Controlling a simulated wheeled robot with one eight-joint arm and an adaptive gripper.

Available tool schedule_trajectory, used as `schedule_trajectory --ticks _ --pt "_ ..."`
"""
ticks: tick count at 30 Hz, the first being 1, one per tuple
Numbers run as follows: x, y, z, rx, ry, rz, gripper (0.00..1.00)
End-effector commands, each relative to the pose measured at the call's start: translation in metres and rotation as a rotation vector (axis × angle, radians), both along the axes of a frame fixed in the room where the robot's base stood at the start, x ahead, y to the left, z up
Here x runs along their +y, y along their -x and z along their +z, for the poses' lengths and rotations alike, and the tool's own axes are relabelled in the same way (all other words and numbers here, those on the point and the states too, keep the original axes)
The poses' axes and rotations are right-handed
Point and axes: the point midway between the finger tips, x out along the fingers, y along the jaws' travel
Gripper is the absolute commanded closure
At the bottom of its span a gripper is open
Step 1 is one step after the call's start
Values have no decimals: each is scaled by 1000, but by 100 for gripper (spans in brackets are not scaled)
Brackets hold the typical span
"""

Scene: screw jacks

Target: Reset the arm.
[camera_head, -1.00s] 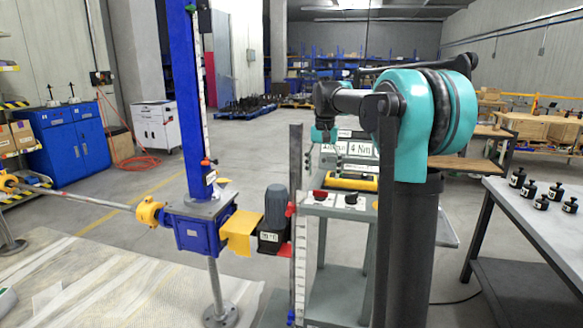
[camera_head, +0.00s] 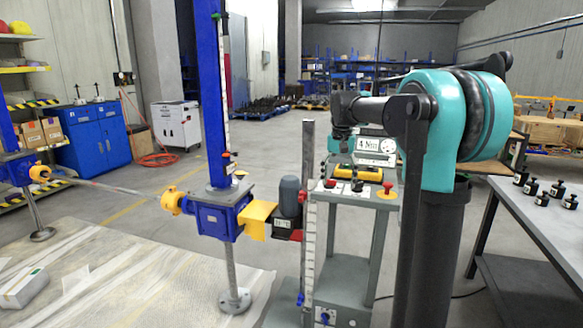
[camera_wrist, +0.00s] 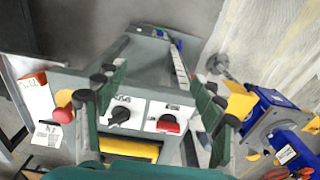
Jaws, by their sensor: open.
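My gripper (camera_wrist: 158,78) is open in the wrist view, its dark green fingers with black joints spread left and right. No object shows held between them. Below it, seen from above, is a grey control stand with a black rotary switch (camera_wrist: 120,115), a red switch (camera_wrist: 168,124) and a yellow strip (camera_wrist: 130,149). In the head view my arm is folded at the right, with its teal shoulder upright and a dark link reaching left. The gripper is not clear there. The control stand's top (camera_head: 340,192) lies below and left of the arm.
A blue screw jack (camera_head: 213,217) with a grey motor (camera_head: 290,197) stands left of the stand. A red mushroom button (camera_head: 388,187) is on the stand. Open floor lies behind.

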Motion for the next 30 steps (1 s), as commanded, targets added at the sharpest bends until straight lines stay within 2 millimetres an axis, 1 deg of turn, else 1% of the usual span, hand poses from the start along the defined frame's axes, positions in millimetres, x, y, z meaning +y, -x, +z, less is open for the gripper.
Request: schedule_trajectory --ticks 8,11,14,17,18,20,21,23,24,27,30 --pt "-7 31 -34 -49 -1 41 31" --pt "-10 49 -52 -73 0 63 31" --pt "-14 72 -75 -104 2 90 31" --pt "-19 105 -106 -145 6 125 31" --pt "-22 123 -121 -164 9 142 31" --pt "-25 152 -146 -196 15 169 31" --pt "-27 171 -162 -218 19 188 31" --pt "-30 198 -185 -247 27 215 31" --pt "-31 216 -199 -266 32 231 31" --pt "-33 252 -227 -304 44 263 31" --pt "-35 276 -245 -329 54 286 31"
